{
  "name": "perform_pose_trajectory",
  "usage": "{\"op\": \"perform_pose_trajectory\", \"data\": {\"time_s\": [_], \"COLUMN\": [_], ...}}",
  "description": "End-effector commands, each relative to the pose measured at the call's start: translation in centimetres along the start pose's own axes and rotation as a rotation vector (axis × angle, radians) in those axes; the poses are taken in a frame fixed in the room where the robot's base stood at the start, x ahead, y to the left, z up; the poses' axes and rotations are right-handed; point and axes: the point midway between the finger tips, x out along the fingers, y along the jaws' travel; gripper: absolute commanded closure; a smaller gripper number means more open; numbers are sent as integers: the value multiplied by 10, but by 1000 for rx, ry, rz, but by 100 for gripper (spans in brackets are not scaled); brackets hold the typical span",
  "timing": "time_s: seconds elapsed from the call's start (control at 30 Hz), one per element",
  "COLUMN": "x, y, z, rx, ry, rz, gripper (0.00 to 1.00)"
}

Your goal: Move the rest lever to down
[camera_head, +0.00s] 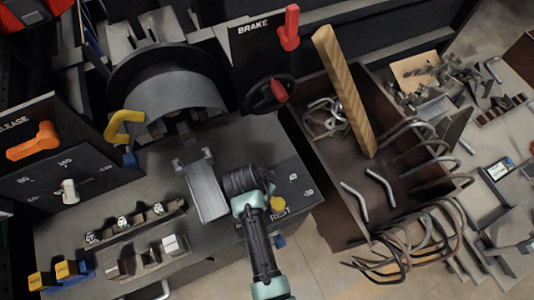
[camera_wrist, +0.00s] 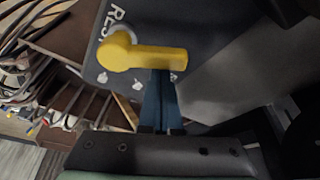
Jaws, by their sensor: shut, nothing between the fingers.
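The rest lever is a yellow handle (camera_wrist: 150,57) on a dark panel (camera_wrist: 215,40) marked REST in the wrist view. Its round hub is at the left and its arm runs to the right there. In the head view only a small yellow part of it (camera_head: 278,204) shows beside my arm, near the REST lettering. My gripper (camera_wrist: 161,76) has its dark blue fingers shut with nothing between them. The fingertips lie right at the lower edge of the lever's arm in the wrist view; whether they touch it I cannot tell. My arm covers part of the panel.
A brown crate (camera_head: 330,185) with bent pipes and a wooden bar (camera_head: 344,90) stands right of the bench. A grey block (camera_head: 203,185) lies left of my wrist. Brake handwheel (camera_head: 268,95), yellow handle (camera_head: 124,126) and orange release lever (camera_head: 33,142) are farther off.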

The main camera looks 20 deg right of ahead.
Motion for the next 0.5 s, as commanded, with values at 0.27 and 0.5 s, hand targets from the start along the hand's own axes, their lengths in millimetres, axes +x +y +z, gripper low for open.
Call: {"op": "perform_pose_trajectory", "data": {"time_s": [0.27, 0.5], "x": [-2, -2], "y": [0, -1], "z": [2, 3], "rx": [-35, -70], "ry": [-1, 0], "rz": [-11, -23], "gripper": [100, 100]}}
